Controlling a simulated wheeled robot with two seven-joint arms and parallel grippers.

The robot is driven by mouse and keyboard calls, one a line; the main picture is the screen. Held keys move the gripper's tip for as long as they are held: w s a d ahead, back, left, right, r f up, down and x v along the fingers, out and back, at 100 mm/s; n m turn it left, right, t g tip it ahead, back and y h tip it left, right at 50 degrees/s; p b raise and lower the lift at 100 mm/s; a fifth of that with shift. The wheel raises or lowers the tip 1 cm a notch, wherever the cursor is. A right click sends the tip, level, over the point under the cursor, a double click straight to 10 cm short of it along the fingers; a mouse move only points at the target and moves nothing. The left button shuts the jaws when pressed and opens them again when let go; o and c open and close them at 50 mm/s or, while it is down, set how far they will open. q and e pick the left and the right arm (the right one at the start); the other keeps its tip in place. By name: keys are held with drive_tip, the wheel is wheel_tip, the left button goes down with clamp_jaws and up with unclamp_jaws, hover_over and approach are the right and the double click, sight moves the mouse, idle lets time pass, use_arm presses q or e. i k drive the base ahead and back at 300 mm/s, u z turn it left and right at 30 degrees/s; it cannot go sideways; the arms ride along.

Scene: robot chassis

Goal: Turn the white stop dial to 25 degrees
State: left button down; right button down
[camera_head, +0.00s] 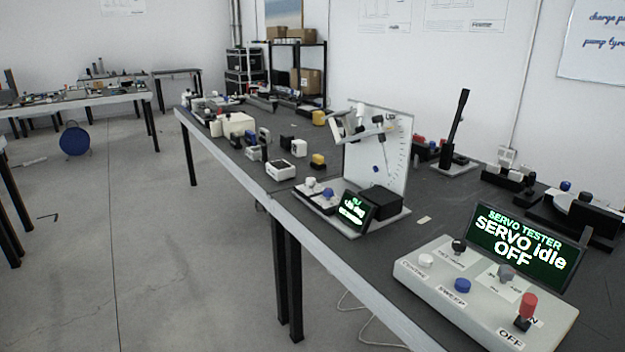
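A small console (318,196) stands near the front edge of the long dark table, mid-picture. Beside the knobs a tilted screen (354,212) shows small green text that I cannot read surely. Behind it stands an upright white board (396,150) with scale marks, a blue piece and a white mechanism at its top left. Neither gripper is in view.
A servo tester (455,296) with a red switch and a screen reading "SERVO idle OFF" stands at the front right. A black upright lever (456,125) rises behind. Small boxes and devices crowd the table's far left part. Grey floor (150,250) is open at left.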

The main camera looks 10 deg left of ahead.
sight(311, 181)
drive_tip(key=k, duration=0.65)
drive_tip(key=u, duration=1)
drive_tip(key=i, duration=2.75)
drive_tip(key=z, duration=0.8)
